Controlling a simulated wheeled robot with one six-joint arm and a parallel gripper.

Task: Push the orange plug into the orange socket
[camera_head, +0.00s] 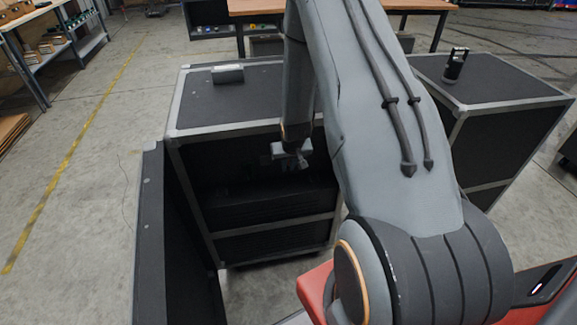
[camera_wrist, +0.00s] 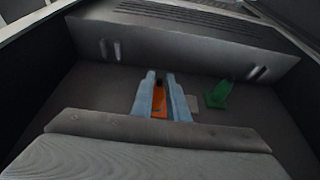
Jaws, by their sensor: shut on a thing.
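In the wrist view, the two pale blue fingers of my gripper (camera_wrist: 161,80) are closed on an orange piece (camera_wrist: 159,104), which I take to be the orange plug. It sits between the fingers, with a small dark spot near its far end. I cannot make out a separate orange socket; the fingers and the plug may hide it. In the head view, my gripper (camera_head: 303,160) is at the open front of a black case (camera_head: 185,100), and the plug cannot be made out there.
A green piece (camera_wrist: 218,95) lies just right of my fingers inside the case. A dark grey panel (camera_wrist: 190,45) with bright slots stands beyond them. The case's open door (camera_head: 150,230) is at left. Another black case (camera_head: 510,85) with a black object (camera_head: 455,65) stands at right.

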